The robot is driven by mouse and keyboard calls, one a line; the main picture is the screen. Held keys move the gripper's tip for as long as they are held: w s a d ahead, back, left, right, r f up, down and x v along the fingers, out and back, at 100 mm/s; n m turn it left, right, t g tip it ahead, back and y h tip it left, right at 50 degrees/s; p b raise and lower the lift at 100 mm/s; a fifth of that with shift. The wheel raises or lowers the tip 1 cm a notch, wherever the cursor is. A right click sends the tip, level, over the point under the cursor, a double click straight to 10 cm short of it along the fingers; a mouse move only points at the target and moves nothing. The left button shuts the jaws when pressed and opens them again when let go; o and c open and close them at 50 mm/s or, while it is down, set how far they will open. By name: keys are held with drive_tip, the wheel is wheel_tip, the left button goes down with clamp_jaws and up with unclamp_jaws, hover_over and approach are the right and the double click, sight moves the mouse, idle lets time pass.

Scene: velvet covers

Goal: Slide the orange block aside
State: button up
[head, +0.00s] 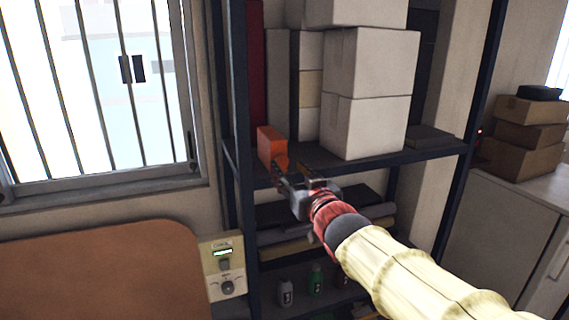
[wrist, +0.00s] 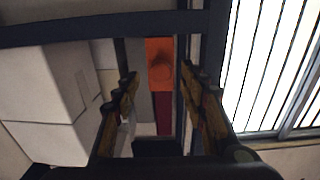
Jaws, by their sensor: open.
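The orange block (head: 269,143) stands on the dark metal shelf (head: 359,163), at its left end beside the shelf's upright post. In the wrist view the orange block (wrist: 160,62) lies ahead, between the two fingers as seen but nearer the one on the right. My gripper (head: 297,172) is open at the shelf's front edge, just right of and below the block in the head view. In the wrist view my gripper (wrist: 158,82) has its fingers spread with nothing held. I cannot tell whether a finger touches the block.
Stacked white boxes (head: 366,90) fill the shelf to the right of the block. A red upright item (head: 256,60) stands behind it. A barred window (head: 100,90) and a brown chair back or panel (head: 100,270) are at left. Bottles (head: 316,280) stand on a lower shelf.

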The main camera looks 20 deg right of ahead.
sight(284, 163)
drive_tip(key=shift+w+p, duration=0.35)
drive_tip(key=shift+w, duration=1.6)
drive_tip(key=shift+a, duration=0.1)
drive_tip(key=shift+c, duration=0.3)
clamp_jaws()
